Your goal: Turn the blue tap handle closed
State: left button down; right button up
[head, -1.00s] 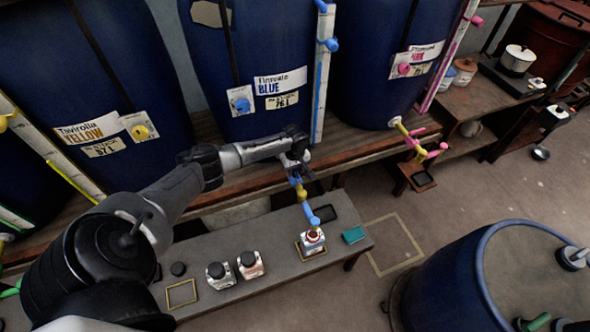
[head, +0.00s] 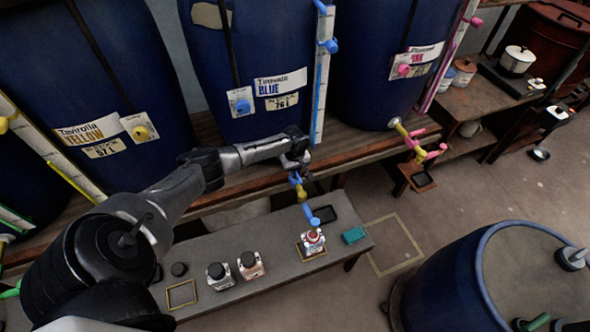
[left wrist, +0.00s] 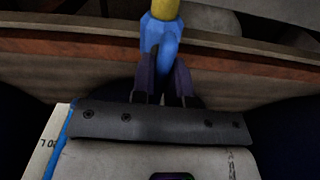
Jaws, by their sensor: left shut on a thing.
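The blue tap handle (left wrist: 167,58) shows in the left wrist view between the two fingers of my left gripper (left wrist: 164,85), which is shut on it. In the head view my left gripper (head: 296,170) is at the tap below the blue vat (head: 255,60), and it mostly hides the handle. The tap's yellow and blue pipe (head: 302,193) runs down from there to a blue spout (head: 313,219). A small jar (head: 313,240) stands under the spout on the low bench. I cannot tell the handle's exact angle. My right gripper is not in view.
The pink tap (head: 418,147) is to the right. A large blue drum (head: 450,280) stands at lower right. The floor between is clear.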

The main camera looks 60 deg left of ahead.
pick_arm(q)
jog(key=shift+r+m+p, duration=0.15)
jog(key=shift+m+p, duration=0.5)
jog(key=shift+m, duration=0.45)
jog(key=shift+m+p, duration=0.35)
jog(key=shift+m, duration=0.55)
jog(key=m+p, duration=0.1)
jog(key=m, duration=0.3)
jog(key=shift+m, duration=0.3)
jog(key=m, duration=0.4)
jog(key=shift+m, duration=2.4)
jog(key=c, duration=1.1)
grip_release()
